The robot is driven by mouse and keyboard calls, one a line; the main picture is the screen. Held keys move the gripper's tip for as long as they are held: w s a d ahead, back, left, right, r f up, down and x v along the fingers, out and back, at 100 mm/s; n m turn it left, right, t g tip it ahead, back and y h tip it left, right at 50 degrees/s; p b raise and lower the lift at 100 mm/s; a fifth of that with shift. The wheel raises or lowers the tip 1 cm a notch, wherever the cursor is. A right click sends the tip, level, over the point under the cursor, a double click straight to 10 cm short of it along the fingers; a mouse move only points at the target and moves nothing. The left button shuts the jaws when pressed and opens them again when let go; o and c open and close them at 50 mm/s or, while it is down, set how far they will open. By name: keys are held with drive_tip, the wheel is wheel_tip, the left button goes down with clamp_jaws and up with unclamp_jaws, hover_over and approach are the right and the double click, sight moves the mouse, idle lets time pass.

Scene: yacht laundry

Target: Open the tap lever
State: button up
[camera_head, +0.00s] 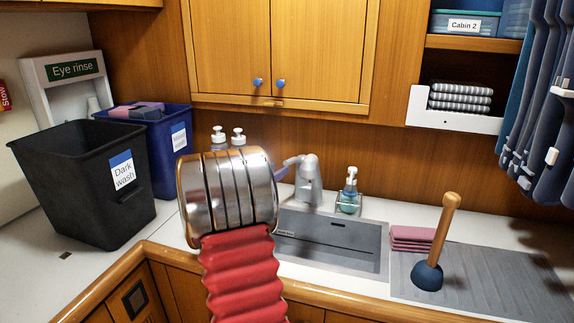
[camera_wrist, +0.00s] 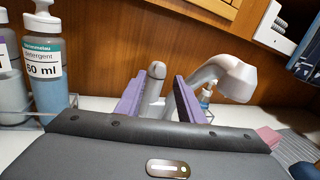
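The grey tap (camera_head: 310,182) stands behind the sink, and its spout curves to the right in the wrist view (camera_wrist: 226,75). The tap lever (camera_wrist: 157,71) is a pale, rounded handle left of the spout; in the head view it shows as a short arm (camera_head: 292,161) left of the tap. My gripper (camera_wrist: 160,79) is open, with its two purple fingers on either side of the lever. Gaps show between fingers and lever, though contact lower down cannot be told. In the head view my wrist hides most of the gripper.
The sink (camera_head: 335,243) lies below the tap. A soap bottle (camera_head: 350,187) stands right of it. A detergent bottle (camera_wrist: 45,65) stands left in the wrist view. Pink cloths (camera_head: 413,237) and a plunger (camera_head: 436,245) are right of the sink. A black bin (camera_head: 75,190) is left.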

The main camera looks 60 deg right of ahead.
sight(284, 165)
drive_tip(key=d, duration=0.4)
drive_tip(key=s+d, duration=0.1)
drive_tip(key=d, duration=0.2)
drive_tip(key=shift+d, duration=0.1)
drive_tip(key=shift+c, duration=0.5)
clamp_jaws()
